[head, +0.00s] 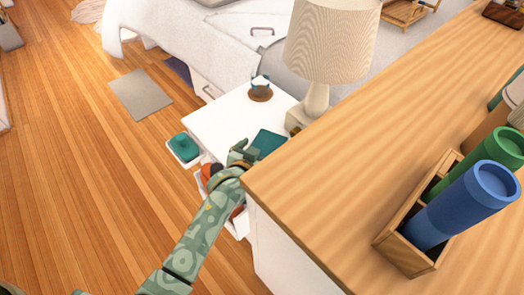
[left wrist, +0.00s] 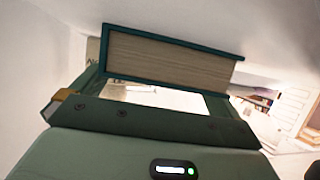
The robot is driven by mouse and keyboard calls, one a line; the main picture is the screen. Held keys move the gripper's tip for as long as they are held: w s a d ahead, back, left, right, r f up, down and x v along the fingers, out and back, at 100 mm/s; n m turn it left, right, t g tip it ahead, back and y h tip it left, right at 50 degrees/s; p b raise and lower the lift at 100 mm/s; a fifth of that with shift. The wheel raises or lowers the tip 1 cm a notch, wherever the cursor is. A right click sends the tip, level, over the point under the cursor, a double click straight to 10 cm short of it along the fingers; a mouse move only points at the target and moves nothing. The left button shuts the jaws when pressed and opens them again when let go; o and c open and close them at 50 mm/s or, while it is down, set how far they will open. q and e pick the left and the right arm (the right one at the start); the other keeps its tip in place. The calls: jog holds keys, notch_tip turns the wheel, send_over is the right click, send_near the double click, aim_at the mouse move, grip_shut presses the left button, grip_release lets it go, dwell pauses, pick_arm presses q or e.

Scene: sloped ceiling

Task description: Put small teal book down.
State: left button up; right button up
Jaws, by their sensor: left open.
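The small teal book (head: 268,142) is on the white nightstand (head: 215,122), near the lamp side and the wooden top's corner. My left gripper (head: 243,152) is right beside the book's left side, at the nightstand's near edge. In the left wrist view the book (left wrist: 170,60) shows its pale page edge and teal covers, just past the fingers of my left gripper (left wrist: 155,92). The jaws are open. I cannot tell whether a finger still touches the book. My right gripper is in neither view.
The wooden top (head: 340,170) lies close right of my arm, with a wooden box (head: 405,255) of bottles. A teal item (head: 184,146) sits in a white tray at left.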

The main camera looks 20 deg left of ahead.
pick_arm(q)
jog(key=p+v, duration=0.1)
jog(key=v, duration=0.1)
jog(key=p+v, duration=0.1)
jog(key=v, duration=0.1)
jog(key=p+v, duration=0.1)
jog(key=v, duration=0.1)
jog(key=shift+r+p, duration=0.3)
jog(key=shift+r, duration=0.05)
jog(key=shift+s, duration=0.65)
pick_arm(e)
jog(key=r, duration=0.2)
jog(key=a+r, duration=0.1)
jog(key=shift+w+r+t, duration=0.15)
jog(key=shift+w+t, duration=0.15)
pick_arm(q)
jog(key=shift+f, duration=0.1)
